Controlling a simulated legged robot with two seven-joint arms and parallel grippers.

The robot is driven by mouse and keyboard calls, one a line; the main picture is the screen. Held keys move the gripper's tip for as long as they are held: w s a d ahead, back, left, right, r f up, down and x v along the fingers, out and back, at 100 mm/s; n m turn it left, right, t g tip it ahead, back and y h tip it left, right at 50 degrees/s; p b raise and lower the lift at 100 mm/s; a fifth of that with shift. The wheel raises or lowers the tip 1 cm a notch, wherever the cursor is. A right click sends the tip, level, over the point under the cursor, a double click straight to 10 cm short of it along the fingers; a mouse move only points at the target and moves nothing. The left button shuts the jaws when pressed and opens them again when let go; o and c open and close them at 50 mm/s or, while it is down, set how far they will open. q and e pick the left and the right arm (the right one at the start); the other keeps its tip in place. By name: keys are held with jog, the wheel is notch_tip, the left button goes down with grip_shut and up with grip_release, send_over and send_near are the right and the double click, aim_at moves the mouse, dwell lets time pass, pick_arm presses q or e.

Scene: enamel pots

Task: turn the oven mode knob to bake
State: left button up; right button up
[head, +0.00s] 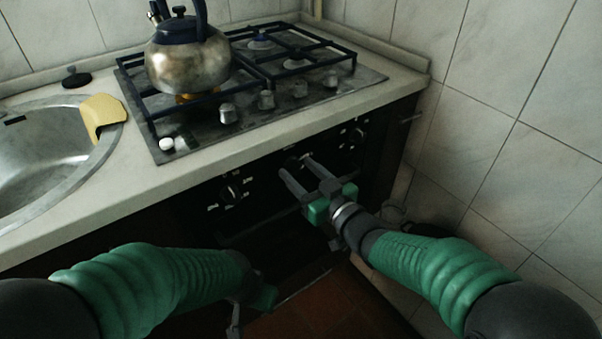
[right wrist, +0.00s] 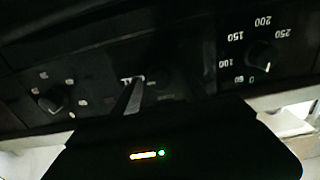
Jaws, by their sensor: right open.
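The dark oven front carries two clear knobs in the head view: a left knob (head: 232,191) ringed by white marks and a right knob (head: 357,136). The right wrist view shows a numbered dial (right wrist: 262,56) and a knob with small symbols (right wrist: 50,101); I cannot tell the pointer's exact setting on the symbol knob. My right gripper (head: 296,166) is open, its fingers reaching to the panel between the two knobs. In the wrist view a finger tip is near a pale mark (right wrist: 132,79). My left gripper (head: 236,318) is low at the front, its fingers mostly hidden.
A kettle (head: 189,63) stands on the gas hob (head: 340,83) above the oven, with several burner knobs along its front. A steel sink (head: 42,150) with a yellow cloth (head: 101,113) is at left. The tiled wall (head: 510,140) closes the right side.

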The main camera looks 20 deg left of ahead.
grip_shut()
